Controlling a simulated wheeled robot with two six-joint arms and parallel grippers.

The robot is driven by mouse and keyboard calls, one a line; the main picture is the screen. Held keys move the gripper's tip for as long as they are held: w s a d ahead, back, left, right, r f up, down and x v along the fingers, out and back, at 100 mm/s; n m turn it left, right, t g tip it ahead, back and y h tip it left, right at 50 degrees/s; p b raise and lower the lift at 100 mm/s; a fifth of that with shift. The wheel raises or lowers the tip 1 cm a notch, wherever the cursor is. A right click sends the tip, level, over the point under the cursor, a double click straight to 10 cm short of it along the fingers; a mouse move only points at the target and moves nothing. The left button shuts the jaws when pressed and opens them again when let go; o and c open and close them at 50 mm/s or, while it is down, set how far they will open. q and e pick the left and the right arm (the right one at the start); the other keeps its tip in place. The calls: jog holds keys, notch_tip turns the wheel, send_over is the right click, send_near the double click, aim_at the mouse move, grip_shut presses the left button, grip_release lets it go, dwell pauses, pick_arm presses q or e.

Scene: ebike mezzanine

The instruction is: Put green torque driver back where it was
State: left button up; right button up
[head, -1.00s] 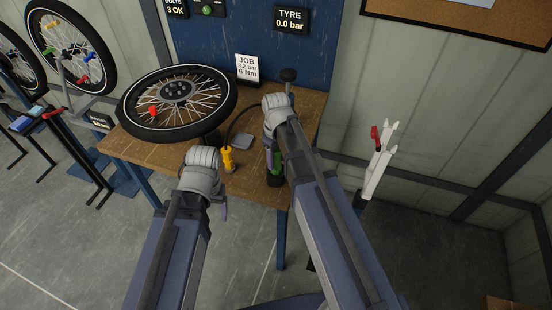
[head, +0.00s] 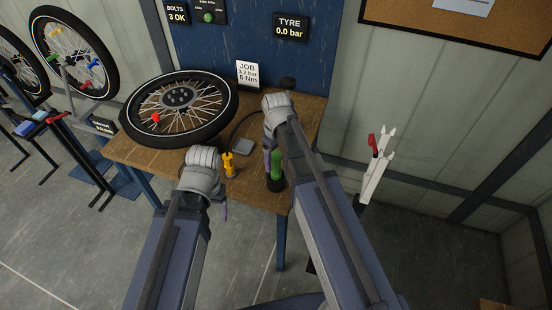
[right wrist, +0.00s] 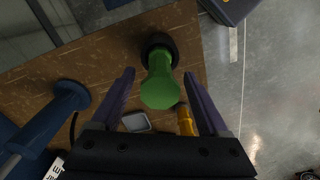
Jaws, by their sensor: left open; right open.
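The green torque driver (head: 277,163) stands upright in a round black holder (head: 277,185) near the front right corner of the wooden bench. In the right wrist view the green driver (right wrist: 160,88) shows end-on, with the dark holder (right wrist: 157,44) behind it. My right gripper (head: 267,158) is beside the driver in the head view. In its wrist view the gripper (right wrist: 158,76) is open, with a finger on each side of the driver and gaps between. My left gripper (head: 223,208) is open and empty by the bench's front edge, mostly hidden by its wrist.
A yellow-handled tool (head: 229,166) and a small grey tray (head: 243,146) are close by on the bench (head: 190,162). A spoked wheel (head: 215,112) covers the bench's left part. A job card (head: 248,74) stands at the back. A blue tool (right wrist: 62,105) shows in the right wrist view.

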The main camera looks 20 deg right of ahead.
notch_tip(320, 180, up, 10)
jog(key=p, duration=0.8)
jog(key=shift+f, duration=0.25)
jog(key=s+a+m+h, duration=0.1)
jog(key=s+a+m, duration=0.2)
jog(key=s+a, duration=0.7)
jog(key=s, duration=0.4)
jog(key=shift+s+a, duration=0.15)
jog(key=shift+a, duration=0.1)
dwell(0.4)
